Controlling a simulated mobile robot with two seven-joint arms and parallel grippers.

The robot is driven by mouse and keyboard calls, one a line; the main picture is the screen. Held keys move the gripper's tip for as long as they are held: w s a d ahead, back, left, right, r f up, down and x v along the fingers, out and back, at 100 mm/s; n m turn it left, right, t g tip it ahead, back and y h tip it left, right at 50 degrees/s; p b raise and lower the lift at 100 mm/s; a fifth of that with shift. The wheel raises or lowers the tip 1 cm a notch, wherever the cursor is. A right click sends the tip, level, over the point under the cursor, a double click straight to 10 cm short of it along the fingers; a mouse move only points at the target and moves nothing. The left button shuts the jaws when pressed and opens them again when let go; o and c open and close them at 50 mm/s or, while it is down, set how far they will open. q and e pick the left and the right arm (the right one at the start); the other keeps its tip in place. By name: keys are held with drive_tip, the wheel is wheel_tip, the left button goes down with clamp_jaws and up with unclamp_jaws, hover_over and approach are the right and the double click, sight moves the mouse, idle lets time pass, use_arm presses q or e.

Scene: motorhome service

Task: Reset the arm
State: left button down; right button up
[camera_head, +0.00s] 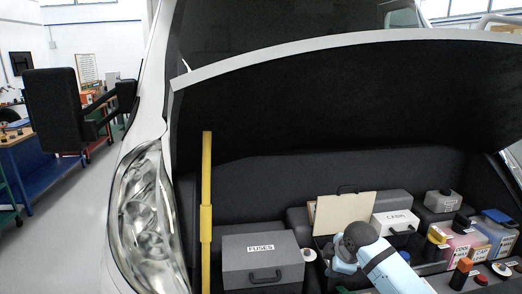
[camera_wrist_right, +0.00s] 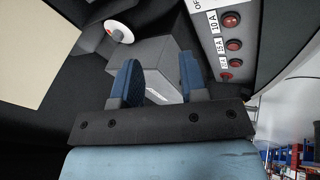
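My right gripper (camera_wrist_right: 158,78) shows in the right wrist view with its two blue fingers apart and nothing clearly held between them. A grey box (camera_wrist_right: 150,55) with a white label lies beyond the fingers; I cannot tell whether they touch it. In the head view my right arm (camera_head: 385,268), pale blue with a dark joint, reaches into the motorhome's front compartment from the lower right. Its gripper cannot be made out there. My left arm and gripper are not in view.
A grey FUSES box (camera_head: 262,264), a CABIN box (camera_head: 397,222), a beige panel (camera_head: 343,213) and several fluid containers (camera_head: 458,244) crowd the compartment. A yellow rod (camera_head: 206,210) stands at left under the raised hood (camera_head: 350,100). A panel with red buttons (camera_wrist_right: 232,45) is close right of the fingers.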

drive_tip(key=s+f+m, duration=0.1)
drive_tip(key=s+f, duration=0.1)
drive_tip(key=s, duration=0.2)
drive_tip(key=s+a+f+m, duration=0.1)
drive_tip(key=s+f, duration=0.1)
drive_tip(key=s, duration=0.3)
drive_tip(key=s+f+m, duration=0.1)
drive_tip(key=s+f, duration=0.2)
drive_tip(key=s, duration=0.1)
drive_tip(key=shift+s+a+g, duration=0.15)
drive_tip(key=shift+a+g, duration=0.1)
drive_tip(key=shift+g, duration=0.05)
drive_tip(key=s+d+m+h, duration=0.1)
drive_tip(key=s+d+m, duration=0.25)
drive_tip(key=s, duration=0.65)
drive_tip(key=s+d+m, duration=0.2)
drive_tip(key=s+m, duration=0.2)
drive_tip(key=s, duration=0.5)
drive_tip(key=s+d+m+h, duration=0.1)
drive_tip(key=s+d+m, duration=0.15)
drive_tip(key=s, duration=0.75)
drive_tip(key=w+a+f+t+y+p, duration=0.3)
drive_tip(key=w+a+f+t, duration=0.3)
drive_tip(key=f, duration=0.4)
drive_tip(key=shift+a+t, duration=0.3)
drive_tip(key=shift+a, duration=0.1)
